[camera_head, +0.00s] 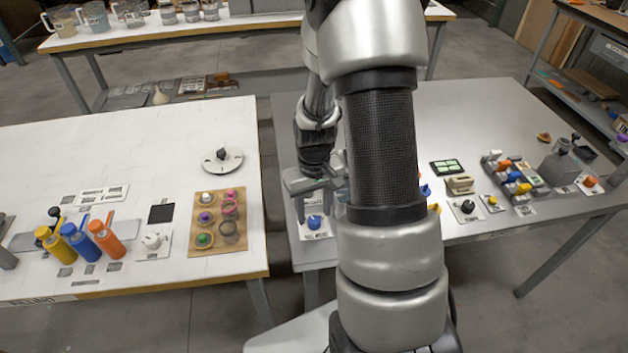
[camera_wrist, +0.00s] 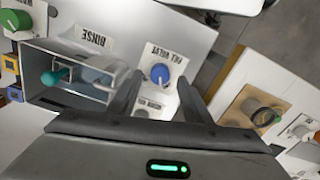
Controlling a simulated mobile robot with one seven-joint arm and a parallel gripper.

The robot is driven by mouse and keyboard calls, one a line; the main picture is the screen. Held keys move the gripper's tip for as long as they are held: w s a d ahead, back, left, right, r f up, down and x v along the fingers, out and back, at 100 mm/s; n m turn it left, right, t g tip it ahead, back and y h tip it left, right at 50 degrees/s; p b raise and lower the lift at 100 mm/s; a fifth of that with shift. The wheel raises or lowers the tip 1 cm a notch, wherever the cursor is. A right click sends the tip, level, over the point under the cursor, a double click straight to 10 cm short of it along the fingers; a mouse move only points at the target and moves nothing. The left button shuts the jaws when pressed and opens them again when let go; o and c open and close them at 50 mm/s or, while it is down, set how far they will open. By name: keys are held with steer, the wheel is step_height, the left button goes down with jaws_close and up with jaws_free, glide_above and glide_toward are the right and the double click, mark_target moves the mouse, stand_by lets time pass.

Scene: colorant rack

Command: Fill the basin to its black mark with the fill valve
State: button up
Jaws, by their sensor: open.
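The fill valve's blue knob (camera_wrist: 160,73) sits on a white plate labelled FILL VALVE in the wrist view. It also shows in the head view (camera_head: 314,222), below my gripper. My gripper (camera_head: 316,186) is open and empty above the grey table. In the wrist view its two fingers (camera_wrist: 158,92) stand either side of the knob's line, apart from it. The basin (camera_wrist: 50,48) is a grey box beside the RINSE label, left of the fingers, with a teal-handled thing in it. My arm hides most of the basin in the head view. I cannot make out its black mark or water level.
A second labelled plate (camera_wrist: 152,106) lies partly between the fingers. A green knob (camera_wrist: 16,19) is beyond the basin. The white table (camera_head: 120,130) on the left holds colored dispensers (camera_head: 82,242) and a tan board (camera_head: 198,236). A gap separates the two tables.

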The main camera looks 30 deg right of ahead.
mark_target(314, 220)
step_height(314, 220, up, 15)
steer(key=p, duration=0.1)
steer(key=shift+f, duration=0.15)
stand_by(7.1)
